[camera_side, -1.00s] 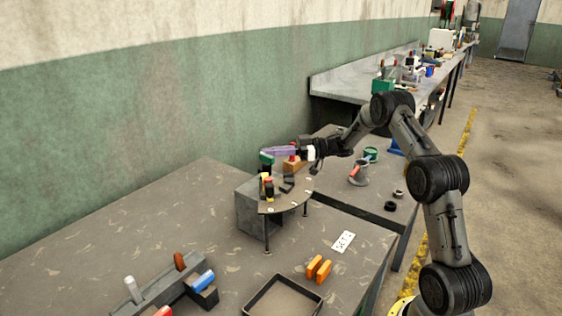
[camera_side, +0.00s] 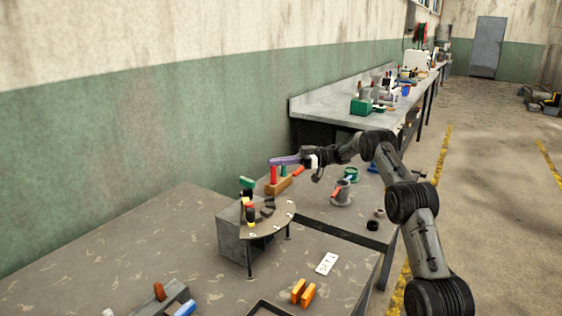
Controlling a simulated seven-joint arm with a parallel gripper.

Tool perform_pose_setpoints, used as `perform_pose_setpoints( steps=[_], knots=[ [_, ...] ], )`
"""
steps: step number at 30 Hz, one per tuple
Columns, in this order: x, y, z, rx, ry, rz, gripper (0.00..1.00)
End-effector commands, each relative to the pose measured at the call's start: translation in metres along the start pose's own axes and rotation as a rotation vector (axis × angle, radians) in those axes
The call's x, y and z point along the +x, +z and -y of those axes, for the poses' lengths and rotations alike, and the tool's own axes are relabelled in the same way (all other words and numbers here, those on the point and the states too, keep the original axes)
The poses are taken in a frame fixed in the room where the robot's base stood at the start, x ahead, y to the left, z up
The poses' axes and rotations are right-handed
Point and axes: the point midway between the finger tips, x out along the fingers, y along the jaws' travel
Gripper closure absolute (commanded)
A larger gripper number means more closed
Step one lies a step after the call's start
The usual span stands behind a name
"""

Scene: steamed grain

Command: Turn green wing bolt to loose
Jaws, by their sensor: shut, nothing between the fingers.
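A green piece (camera_side: 247,182), which looks like the green wing bolt, tops a post at the back left of a small round-edged stand (camera_side: 278,222). It is too small to tell how its wings are turned. My gripper (camera_side: 273,161) has long purple fingers that point left and look shut and empty. It hangs above and to the right of the green piece, apart from it, in front of or over a wooden block (camera_side: 279,187) with red and green pegs.
Yellow, red and black parts (camera_side: 250,213) stand on the same stand. A grey cup (camera_side: 341,194) and a green cup (camera_side: 351,174) are on the bench to the right. Two orange blocks (camera_side: 303,292) and a white label card (camera_side: 327,263) lie in front.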

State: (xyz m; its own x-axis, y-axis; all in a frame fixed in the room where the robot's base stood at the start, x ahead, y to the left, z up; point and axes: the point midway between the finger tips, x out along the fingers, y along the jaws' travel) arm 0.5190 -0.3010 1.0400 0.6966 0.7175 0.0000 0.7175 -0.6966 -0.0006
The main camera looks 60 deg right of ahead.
Motion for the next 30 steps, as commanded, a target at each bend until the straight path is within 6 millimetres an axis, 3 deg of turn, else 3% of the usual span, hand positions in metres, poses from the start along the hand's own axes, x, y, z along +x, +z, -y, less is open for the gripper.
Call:
perform_pose_setpoints(
  steps=[5,9,13,17,21,25,30],
  knots=[
    [-0.012,0.0,-0.01,0.0,0.0,0.0,0.96],
    [-0.015,0.003,-0.018,-0.045,0.026,0.016,0.71],
    [-0.019,0.012,-0.054,-0.141,0.188,0.064,0.5],
    [-0.039,0.019,-0.109,-0.239,0.459,0.139,0.5],
    [-0.071,0.011,-0.16,-0.311,0.747,0.248,0.5],
    [-0.102,-0.001,-0.19,-0.327,0.983,0.371,0.5],
    [-0.136,-0.016,-0.202,-0.267,1.231,0.552,0.5]
  ],
)
